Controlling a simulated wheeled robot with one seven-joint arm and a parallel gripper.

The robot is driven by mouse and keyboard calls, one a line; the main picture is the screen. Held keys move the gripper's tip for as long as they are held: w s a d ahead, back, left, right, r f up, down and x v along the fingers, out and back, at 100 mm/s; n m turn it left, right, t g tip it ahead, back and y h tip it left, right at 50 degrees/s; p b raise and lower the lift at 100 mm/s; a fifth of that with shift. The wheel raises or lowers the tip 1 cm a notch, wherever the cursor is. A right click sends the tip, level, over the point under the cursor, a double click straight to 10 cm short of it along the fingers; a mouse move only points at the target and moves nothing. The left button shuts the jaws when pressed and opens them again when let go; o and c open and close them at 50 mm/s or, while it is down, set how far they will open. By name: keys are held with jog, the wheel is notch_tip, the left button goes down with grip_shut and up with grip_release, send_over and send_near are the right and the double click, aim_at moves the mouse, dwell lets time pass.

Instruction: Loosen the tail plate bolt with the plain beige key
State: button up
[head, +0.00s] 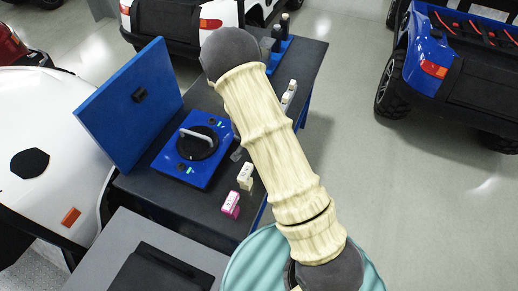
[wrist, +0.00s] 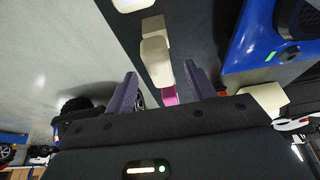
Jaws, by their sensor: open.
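A plain beige key (head: 245,176) stands on the dark table. Beside it is a key with a pink band (head: 231,203). In the wrist view, a beige block with a tan part, apparently the plain key (wrist: 155,62), lies ahead between the spread fingers, with the pink of the other key (wrist: 170,97) close behind. My gripper (wrist: 162,80) is open and appears to hold nothing. Whether a finger touches a key, I cannot tell. In the head view my arm hides most of the gripper. I cannot make out the tail plate bolt in either view.
A blue box (head: 213,170) with a black dial and grey handle stands on the table (head: 150,197), its blue lid (head: 130,105) raised. Another pale block (head: 289,95) and a blue holder (head: 279,55) stand farther back. A white vehicle (head: 45,120) is at left; open floor lies right.

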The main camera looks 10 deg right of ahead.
jog(key=shift+p+x, duration=0.6)
jog(key=shift+x, duration=2)
jog(key=shift+w+d+r, duration=0.1)
jog(key=shift+d, duration=0.1)
grip_shut()
